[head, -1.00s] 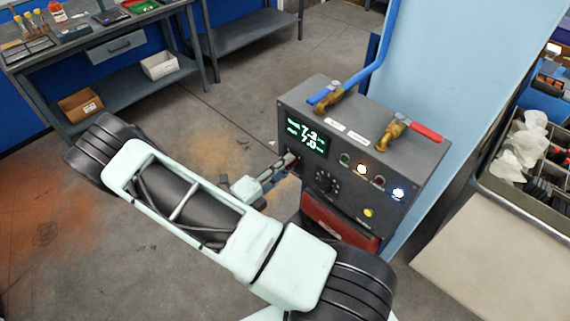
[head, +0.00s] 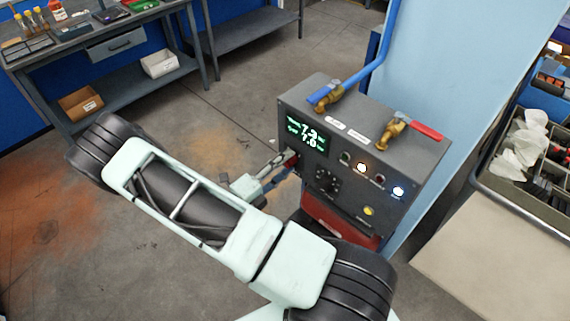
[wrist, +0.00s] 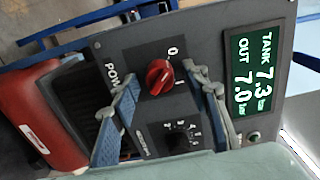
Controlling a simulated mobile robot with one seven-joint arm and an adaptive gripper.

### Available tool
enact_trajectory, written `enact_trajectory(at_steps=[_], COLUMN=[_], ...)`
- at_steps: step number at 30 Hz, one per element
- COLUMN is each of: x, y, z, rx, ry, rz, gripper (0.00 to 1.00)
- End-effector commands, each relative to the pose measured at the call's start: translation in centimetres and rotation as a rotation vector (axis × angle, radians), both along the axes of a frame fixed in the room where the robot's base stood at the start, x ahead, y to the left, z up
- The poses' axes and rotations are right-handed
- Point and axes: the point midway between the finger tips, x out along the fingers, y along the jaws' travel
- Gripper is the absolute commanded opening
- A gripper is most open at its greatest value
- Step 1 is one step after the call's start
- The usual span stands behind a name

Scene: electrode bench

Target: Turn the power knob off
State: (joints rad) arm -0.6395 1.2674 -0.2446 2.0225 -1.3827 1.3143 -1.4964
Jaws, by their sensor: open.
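The red power knob (wrist: 159,77) sits on a dark plate on the control box, with "0" and "I" marks beside it in the wrist view. Which mark its pointer faces is hard to tell. My gripper (wrist: 163,82) is open, with one finger on each side of the knob. Whether the fingers touch it is not clear. In the head view my gripper (head: 285,162) is at the left end of the box front (head: 385,192), and the knob is mostly hidden there.
A black dial (wrist: 181,136) sits close to the red knob. The lit display (head: 307,134) reads 7.3 and 7.0. Valves with blue (head: 325,94) and red (head: 425,130) handles stand on top. A red part (head: 335,222) lies below the box front. A pale worktop (head: 490,255) is at right.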

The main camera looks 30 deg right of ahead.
Motion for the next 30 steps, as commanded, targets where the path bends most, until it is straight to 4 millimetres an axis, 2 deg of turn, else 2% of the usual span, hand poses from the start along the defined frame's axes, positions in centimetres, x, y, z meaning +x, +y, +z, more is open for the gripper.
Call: enact_trajectory(at_steps=[4,7,15,21,25,30], x=[-0.1,-0.4,-2.4,-3.5,-3.9,-4.1], y=[0.3,1.4,6.8,9.9,11.0,11.3], z=[0.0,0.0,0.0,0.0,0.0,0.0], rx=[0.000,0.001,0.001,0.001,0.001,0.000], ry=[-0.001,-0.001,-0.001,-0.001,-0.001,0.000], rz=[0.001,0.002,0.004,0.002,0.002,0.000], gripper=[0.42,0.42,0.42,0.42,0.42,0.42])
